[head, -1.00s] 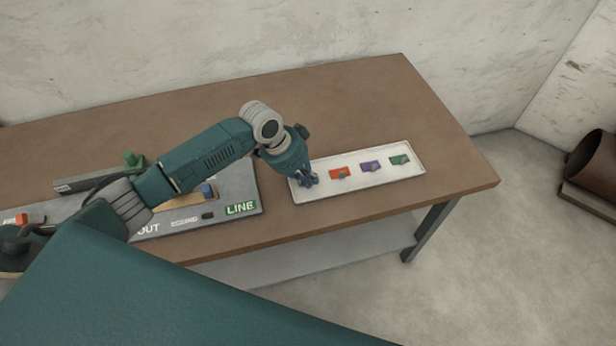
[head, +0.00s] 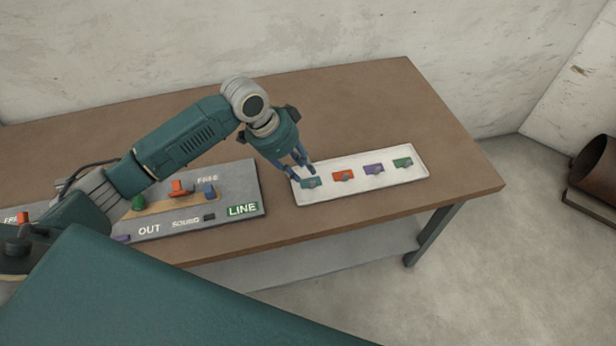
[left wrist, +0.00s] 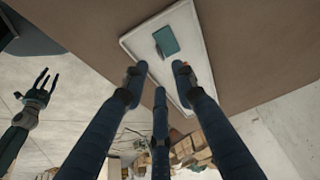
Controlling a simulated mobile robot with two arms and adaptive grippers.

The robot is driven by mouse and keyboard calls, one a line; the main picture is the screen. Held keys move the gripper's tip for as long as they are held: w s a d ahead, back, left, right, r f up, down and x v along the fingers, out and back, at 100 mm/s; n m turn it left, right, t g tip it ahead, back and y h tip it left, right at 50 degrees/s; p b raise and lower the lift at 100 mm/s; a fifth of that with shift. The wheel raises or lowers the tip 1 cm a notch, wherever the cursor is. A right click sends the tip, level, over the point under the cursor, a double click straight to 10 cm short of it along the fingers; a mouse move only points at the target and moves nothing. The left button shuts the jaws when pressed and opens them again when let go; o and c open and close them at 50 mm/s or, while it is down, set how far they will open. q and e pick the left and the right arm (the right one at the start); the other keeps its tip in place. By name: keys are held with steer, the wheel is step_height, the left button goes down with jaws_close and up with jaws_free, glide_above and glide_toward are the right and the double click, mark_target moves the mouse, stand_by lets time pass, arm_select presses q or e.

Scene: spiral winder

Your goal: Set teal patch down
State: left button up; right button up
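The teal patch (head: 311,183) lies in the left end of the white tray (head: 417,180). My left gripper (head: 302,173) is just above it, with its fingers spread and empty. In the left wrist view the teal patch (left wrist: 166,41) lies flat in the tray (left wrist: 201,58), beyond the open fingertips (left wrist: 159,75) and apart from them. My right gripper (left wrist: 38,86) shows at the left of the left wrist view, away from the tray, with its fingers spread and nothing between them. It is not seen in the head view.
A red patch (head: 343,176), a purple patch (head: 374,170) and a green patch (head: 403,163) lie in a row in the tray. A grey panel (head: 243,185) with coloured knobs and a LINE label stands left. The table's (head: 375,100) back right is bare.

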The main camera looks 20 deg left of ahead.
arm_select(q)
steer(key=shift+v, duration=2.35)
